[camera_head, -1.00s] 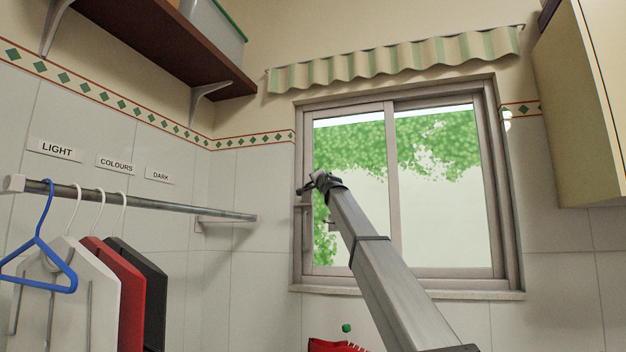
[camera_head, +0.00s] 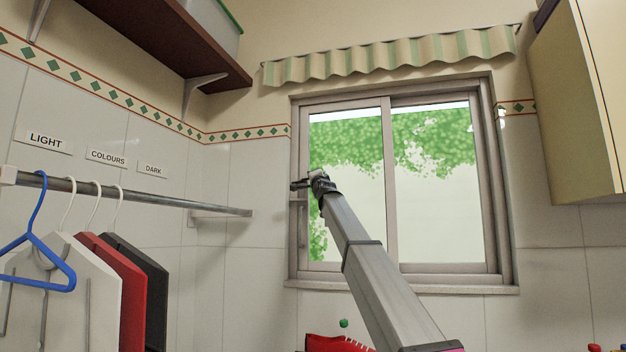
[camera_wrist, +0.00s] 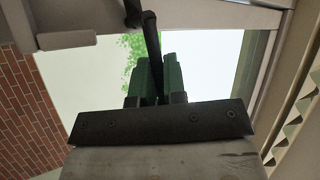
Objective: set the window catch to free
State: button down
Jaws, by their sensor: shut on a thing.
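The window (camera_head: 389,190) is a sliding one in a grey-brown frame, with two panes. The window catch is at its left side; in the wrist view its dark lever (camera_wrist: 151,35) runs from a dark pivot at the top down between my fingers. My gripper (camera_wrist: 158,75) has green finger pads closed on either side of this lever. In the head view my gripper (camera_head: 312,184) is at the left edge of the window, small and partly hidden by my own wrist. The catch's marks or end positions cannot be made out.
A rail (camera_head: 130,192) with hangers and clothes is at the left, under signs for light, colours and dark. A shelf (camera_head: 150,40) is above it. A striped valance (camera_head: 390,60) hangs over the window. A wall cupboard (camera_head: 575,110) is at the right.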

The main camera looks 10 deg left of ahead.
jog(key=c, duration=1.2)
grip_release()
jog(key=shift+w+d+r, duration=0.15)
jog(key=shift+w+r, duration=0.05)
jog(key=shift+r, duration=0.05)
jog(key=shift+f, duration=0.1)
jog(key=shift+s, duration=0.1)
jog(key=shift+s+d+f, duration=0.1)
jog(key=shift+s+f, duration=0.15)
jog(key=shift+s, duration=0.1)
jog(key=v, duration=0.9)
jog(key=shift+s+d+f, duration=0.2)
jog(key=shift+s+f, duration=0.05)
